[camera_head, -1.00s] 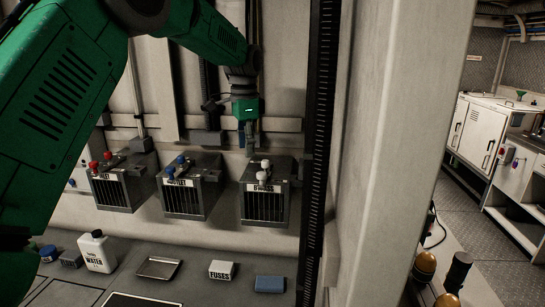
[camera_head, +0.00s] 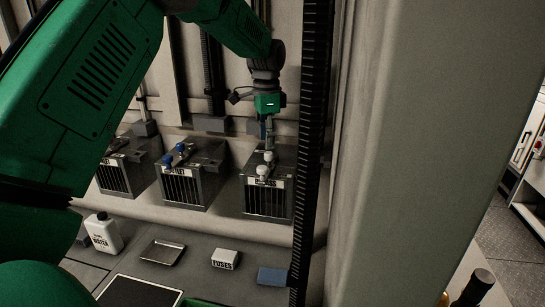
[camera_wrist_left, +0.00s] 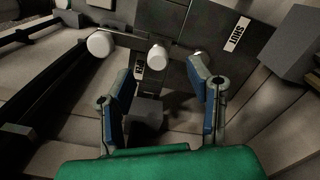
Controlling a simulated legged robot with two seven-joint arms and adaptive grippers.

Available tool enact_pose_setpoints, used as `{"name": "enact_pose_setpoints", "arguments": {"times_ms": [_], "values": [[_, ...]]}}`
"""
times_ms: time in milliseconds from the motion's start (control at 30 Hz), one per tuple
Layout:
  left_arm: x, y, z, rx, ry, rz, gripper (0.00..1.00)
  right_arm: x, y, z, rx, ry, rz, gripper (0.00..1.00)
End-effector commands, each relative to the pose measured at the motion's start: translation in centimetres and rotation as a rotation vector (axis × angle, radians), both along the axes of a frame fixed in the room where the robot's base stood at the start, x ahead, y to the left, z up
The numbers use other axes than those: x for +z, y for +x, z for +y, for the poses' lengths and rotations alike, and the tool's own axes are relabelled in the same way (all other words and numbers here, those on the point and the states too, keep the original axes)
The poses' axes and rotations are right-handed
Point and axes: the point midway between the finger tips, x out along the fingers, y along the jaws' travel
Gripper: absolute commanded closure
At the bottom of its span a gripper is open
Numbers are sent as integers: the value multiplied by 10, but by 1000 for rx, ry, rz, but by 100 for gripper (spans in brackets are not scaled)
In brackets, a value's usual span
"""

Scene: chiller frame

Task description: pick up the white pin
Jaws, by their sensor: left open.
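Two white-topped pins stand on the rightmost dark box in the head view, a rear one (camera_head: 268,156) and a front one (camera_head: 262,171). In the left wrist view one white knob (camera_wrist_left: 158,56) lies between and just beyond my fingertips, and a larger white knob (camera_wrist_left: 100,43) is to their left. My left gripper (camera_head: 269,146) points down over that box, close to the rear pin; in the wrist view the gripper (camera_wrist_left: 160,72) is open with nothing held. I cannot tell whether a finger touches a pin. My right gripper is not seen.
Beside it stand a box with blue knobs (camera_head: 185,188) and another dark box (camera_head: 122,179). A dark upright rail (camera_head: 313,130) is close on the right. Below, the bench holds a white water bottle (camera_head: 102,234), metal tray (camera_head: 163,252), fuses box (camera_head: 225,259) and blue block (camera_head: 272,276).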

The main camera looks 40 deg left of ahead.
Motion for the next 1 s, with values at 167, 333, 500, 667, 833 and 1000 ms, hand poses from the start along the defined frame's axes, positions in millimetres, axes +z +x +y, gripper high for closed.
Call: {"name": "enact_pose_setpoints", "arguments": {"times_ms": [167, 333, 500, 667, 833, 1000], "values": [[-17, 0, -2, -1, 0, 6, 54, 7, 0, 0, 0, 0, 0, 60], [-43, 2, -4, 0, -1, 4, 54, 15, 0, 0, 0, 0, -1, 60], [-54, 2, -4, 0, 0, 1, 54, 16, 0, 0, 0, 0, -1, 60], [-54, 2, -4, 0, 0, 1, 54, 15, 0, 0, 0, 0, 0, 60], [-54, 2, -3, 0, 0, 1, 100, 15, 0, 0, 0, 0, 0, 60], [-54, 2, -3, 0, 1, 1, 100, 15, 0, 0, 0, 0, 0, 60]]}}
